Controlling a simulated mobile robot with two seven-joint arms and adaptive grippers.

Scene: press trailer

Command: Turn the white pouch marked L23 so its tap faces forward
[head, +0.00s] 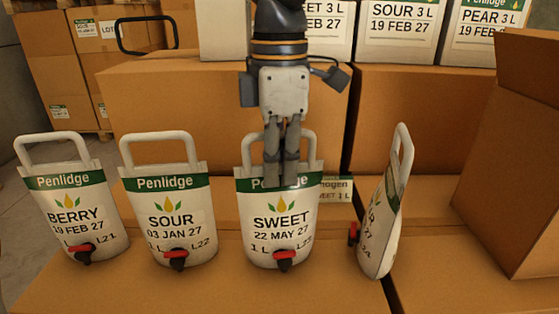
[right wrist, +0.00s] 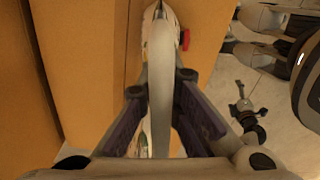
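The white pouch marked L23 (head: 278,225) reads SWEET, 22 MAY 27, and stands upright on a cardboard box. Its red and black tap (head: 285,258) faces forward. My right gripper (head: 282,183) comes down from above at its top and hides part of the handle and green band. In the right wrist view the pale handle (right wrist: 160,85) runs between the two fingers (right wrist: 160,84), which are close against it on both sides, so the gripper looks shut on it. The red of the tap (right wrist: 185,40) shows there beyond the fingers. My left gripper is not seen.
The BERRY pouch (head: 75,218) and SOUR pouch (head: 180,218) stand left, taps forward. A pouch at right (head: 378,235) is edge-on, its tap pointing left. A tall carton (head: 515,170) stands far right. Cardboard boxes (head: 170,100) and white packs (head: 400,30) are behind.

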